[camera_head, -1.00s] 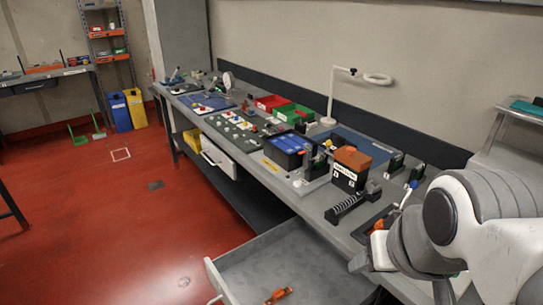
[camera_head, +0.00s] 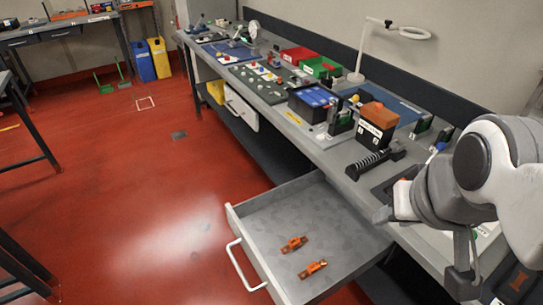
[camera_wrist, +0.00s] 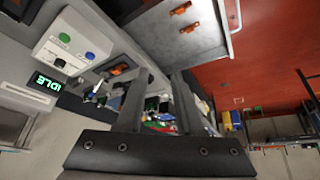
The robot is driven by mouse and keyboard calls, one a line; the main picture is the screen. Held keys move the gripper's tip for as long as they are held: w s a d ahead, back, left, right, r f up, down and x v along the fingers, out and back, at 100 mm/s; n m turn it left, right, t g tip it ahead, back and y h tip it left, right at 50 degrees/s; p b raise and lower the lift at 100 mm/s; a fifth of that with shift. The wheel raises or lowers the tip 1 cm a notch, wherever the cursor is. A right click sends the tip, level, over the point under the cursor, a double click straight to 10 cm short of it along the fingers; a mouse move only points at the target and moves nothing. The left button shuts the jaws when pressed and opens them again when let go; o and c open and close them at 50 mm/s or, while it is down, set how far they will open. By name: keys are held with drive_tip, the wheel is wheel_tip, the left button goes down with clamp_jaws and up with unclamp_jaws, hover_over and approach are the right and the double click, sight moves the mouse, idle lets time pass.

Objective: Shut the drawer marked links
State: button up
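An open grey drawer (camera_head: 335,225) sticks out from under the bench's near part in the head view, with a white bar handle (camera_head: 236,268) on its front. Two orange-copper links (camera_head: 293,244) (camera_head: 312,268) lie apart on its floor. No marking on this drawer is readable. It also shows at the top of the wrist view (camera_wrist: 207,42), with its handle (camera_wrist: 237,15) at the right. My gripper (camera_wrist: 159,76) has its two fingers apart with nothing held between them. It is clear of the handle. In the head view my arm hangs right of the drawer.
The grey bench top (camera_head: 338,163) carries a battery, bins and a ring lamp. The red floor (camera_head: 150,210) left of the open drawer is clear.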

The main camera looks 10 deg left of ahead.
drive_tip(key=shift+w+a+f+n+g, duration=0.5)
drive_tip(key=shift+w+a+f+n, duration=0.2)
drive_tip(key=shift+w+a+n, duration=0.25)
drive_tip(key=c, duration=0.5)
drive_tip(key=w+a+f+n, duration=0.1)
drive_tip(key=a+n, duration=0.1)
drive_tip(key=w+a+f+n+g+h, duration=0.1)
drive_tip(key=w+a+f+n, duration=0.2)
drive_tip(key=a+f+n, duration=0.1)
drive_tip(key=a, duration=0.1)
drive_tip(key=shift+w+f+g+b, duration=0.1)
drive_tip(key=shift+w+g+b, duration=0.15)
drive_tip(key=shift+g+b, duration=0.15)
clamp_jaws()
drive_tip(key=s+a+f+n+h+b, duration=0.1)
drive_tip(key=s+a+f+n+h, duration=0.15)
drive_tip(key=a+f+n, duration=1.2)
drive_tip(key=s+a+f+n, duration=0.3)
drive_tip(key=s+a+f, duration=0.3)
drive_tip(key=a+f, duration=0.55)
drive_tip(key=w+d+f+b, duration=0.1)
drive_tip(key=w+d+f, duration=0.4)
drive_tip(key=d+f, duration=0.2)
drive_tip(key=shift+d+f, duration=0.3)
drive_tip(key=shift+f, duration=0.25)
